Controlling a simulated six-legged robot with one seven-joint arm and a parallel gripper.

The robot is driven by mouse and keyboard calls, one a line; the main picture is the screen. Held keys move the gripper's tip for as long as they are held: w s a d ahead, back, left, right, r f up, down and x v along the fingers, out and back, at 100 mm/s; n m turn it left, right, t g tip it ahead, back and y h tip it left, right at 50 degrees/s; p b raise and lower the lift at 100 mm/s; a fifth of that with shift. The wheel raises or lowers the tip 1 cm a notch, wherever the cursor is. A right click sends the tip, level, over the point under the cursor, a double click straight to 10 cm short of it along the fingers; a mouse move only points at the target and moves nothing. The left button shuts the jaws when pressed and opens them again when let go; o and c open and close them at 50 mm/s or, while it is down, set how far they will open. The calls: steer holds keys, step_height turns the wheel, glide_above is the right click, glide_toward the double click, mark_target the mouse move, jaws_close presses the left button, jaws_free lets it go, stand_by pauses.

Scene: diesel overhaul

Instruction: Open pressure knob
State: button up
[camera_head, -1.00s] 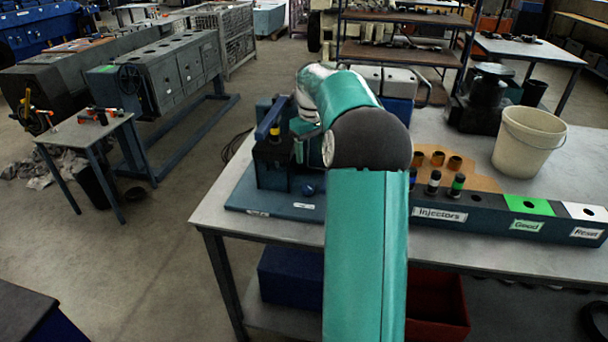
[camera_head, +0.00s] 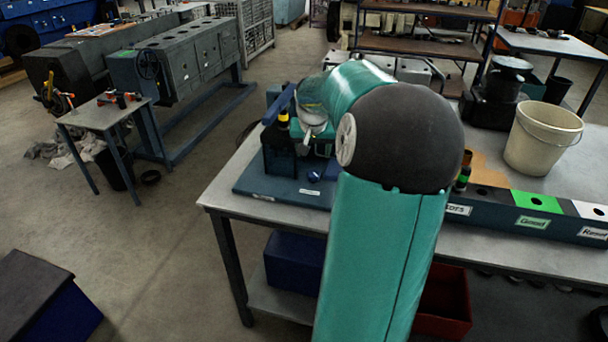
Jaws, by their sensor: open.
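The injector tester (camera_head: 282,150) stands on a blue base plate (camera_head: 262,190) at the table's left end, with a long blue lever and a yellow-banded injector at its top. A small round blue knob (camera_head: 314,176) sits low at its front and looks like the pressure knob; whether it is open or closed cannot be told. My gripper (camera_head: 308,137) is open, just right of the tester and above the blue knob, apart from it in the picture. My teal arm hides part of the gripper and the tester's right side.
A rack with labelled slots (camera_head: 530,215) runs along the table's right front, partly behind my arm. A white bucket (camera_head: 542,140) stands behind it. Red (camera_head: 445,300) and blue (camera_head: 293,262) bins sit below the tabletop.

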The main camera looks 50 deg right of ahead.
mark_target(314, 174)
steer(key=x, duration=1.4)
steer(key=shift+d, duration=0.1)
steer(key=shift+r, duration=0.1)
steer(key=c, duration=1)
